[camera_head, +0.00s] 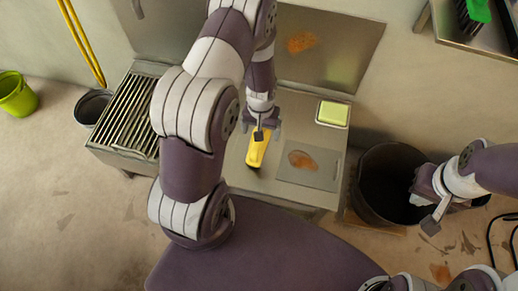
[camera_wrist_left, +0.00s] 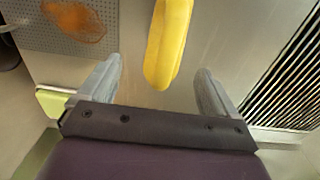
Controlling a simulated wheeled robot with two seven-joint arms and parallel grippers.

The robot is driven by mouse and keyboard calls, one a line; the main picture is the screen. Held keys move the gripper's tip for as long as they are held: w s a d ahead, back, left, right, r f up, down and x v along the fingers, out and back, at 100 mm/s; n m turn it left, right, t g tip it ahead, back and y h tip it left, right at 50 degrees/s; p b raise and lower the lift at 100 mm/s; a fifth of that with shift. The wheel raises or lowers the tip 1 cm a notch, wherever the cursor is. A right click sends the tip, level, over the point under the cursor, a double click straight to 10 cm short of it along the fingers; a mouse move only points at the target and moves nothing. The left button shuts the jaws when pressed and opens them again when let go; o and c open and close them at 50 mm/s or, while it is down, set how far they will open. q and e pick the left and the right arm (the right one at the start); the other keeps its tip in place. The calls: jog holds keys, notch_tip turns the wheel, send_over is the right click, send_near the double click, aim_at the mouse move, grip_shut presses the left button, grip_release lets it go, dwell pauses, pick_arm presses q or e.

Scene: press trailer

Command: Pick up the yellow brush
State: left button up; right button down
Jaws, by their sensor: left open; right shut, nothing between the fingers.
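The yellow brush (camera_head: 257,152) lies on the metal worktop in the head view, just below my left gripper (camera_head: 262,124). In the left wrist view the yellow brush (camera_wrist_left: 168,40) runs down from the top edge, with its rounded near end between the open fingers of my left gripper (camera_wrist_left: 159,68). The fingers stand apart from it on both sides. Its dark end shows only slightly in the head view.
The worktop (camera_head: 238,180) also bears a perforated plate (camera_head: 318,172) with an orange stain and a yellow-green sponge-like block (camera_head: 332,113). A slatted grate (camera_head: 128,115) is at its left. A dark bin (camera_head: 368,196) stands right. A green bucket (camera_head: 17,95) is far left.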

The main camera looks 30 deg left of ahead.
pick_arm(q)
jog(key=shift+a+f, duration=0.25)
jog(key=shift+f, duration=0.6)
jog(key=f+b, duration=0.1)
jog(key=f, duration=0.1)
jog(key=f+b, duration=0.2)
jog(key=f, duration=0.1)
jog(key=shift+s+f+b, duration=0.3)
jog(key=shift+s, duration=0.1)
jog(key=shift+r, duration=0.15)
pick_arm(e)
notch_tip(320, 180, down, 4)
jog(key=shift+r, duration=0.1)
pick_arm(q)
jog(key=c, duration=1.2)
